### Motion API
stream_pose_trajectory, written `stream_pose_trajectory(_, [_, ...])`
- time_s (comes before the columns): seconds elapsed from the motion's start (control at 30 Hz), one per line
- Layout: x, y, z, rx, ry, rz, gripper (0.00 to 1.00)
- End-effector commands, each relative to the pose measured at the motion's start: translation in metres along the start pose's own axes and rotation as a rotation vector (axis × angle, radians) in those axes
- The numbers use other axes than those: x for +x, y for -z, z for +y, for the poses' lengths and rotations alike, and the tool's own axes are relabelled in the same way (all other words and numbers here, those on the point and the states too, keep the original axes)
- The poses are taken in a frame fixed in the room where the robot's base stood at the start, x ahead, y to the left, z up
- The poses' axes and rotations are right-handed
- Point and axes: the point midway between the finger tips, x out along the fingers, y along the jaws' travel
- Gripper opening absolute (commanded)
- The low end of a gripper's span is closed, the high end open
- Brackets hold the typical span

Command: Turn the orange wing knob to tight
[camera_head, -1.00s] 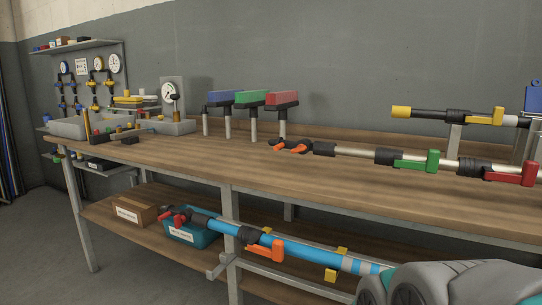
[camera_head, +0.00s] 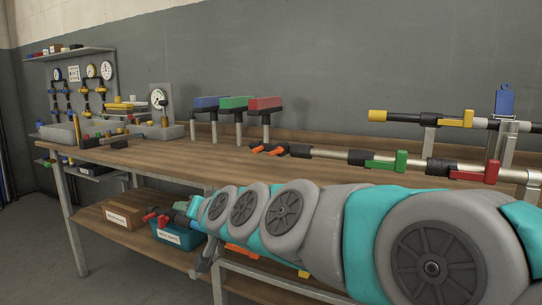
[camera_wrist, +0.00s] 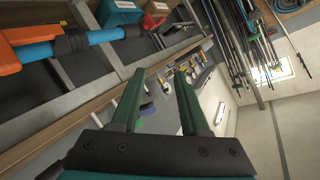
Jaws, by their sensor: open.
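In the head view an orange wing knob (camera_head: 270,150), with two orange wings on a dark fitting, sits at the left end of the upper silver pipe (camera_head: 325,154) above the bench top. My gripper (camera_wrist: 158,78) shows in the wrist view, with two green fingers apart and nothing between them. The orange wing knob does not clearly show in that view. In the head view my gripper is not clearly visible; my arm spans the lower right, in front of the lower shelf.
A blue pipe (camera_wrist: 105,35) with an orange handle (camera_wrist: 28,52) lies near my gripper, with a red winged piece (camera_wrist: 155,10) by a teal box (camera_wrist: 118,10). The workbench (camera_head: 140,160) has free room at its middle. Green (camera_head: 400,162) and red (camera_head: 487,172) handles sit on the upper pipe.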

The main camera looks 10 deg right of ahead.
Motion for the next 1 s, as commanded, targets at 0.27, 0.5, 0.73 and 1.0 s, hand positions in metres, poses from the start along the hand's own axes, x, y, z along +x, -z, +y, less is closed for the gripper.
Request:
stream_pose_trajectory(0.27, [0.029, 0.134, -0.015, 0.283, 0.014, 0.489, 0.45])
stream_pose_trajectory(0.5, [0.022, 0.188, 0.046, 0.528, -0.175, 0.851, 0.45])
stream_pose_trajectory(0.73, [0.005, 0.183, 0.102, 0.65, -0.386, 1.05, 0.45])
stream_pose_trajectory(1.0, [0.003, 0.185, 0.124, 0.67, -0.452, 1.098, 0.45])
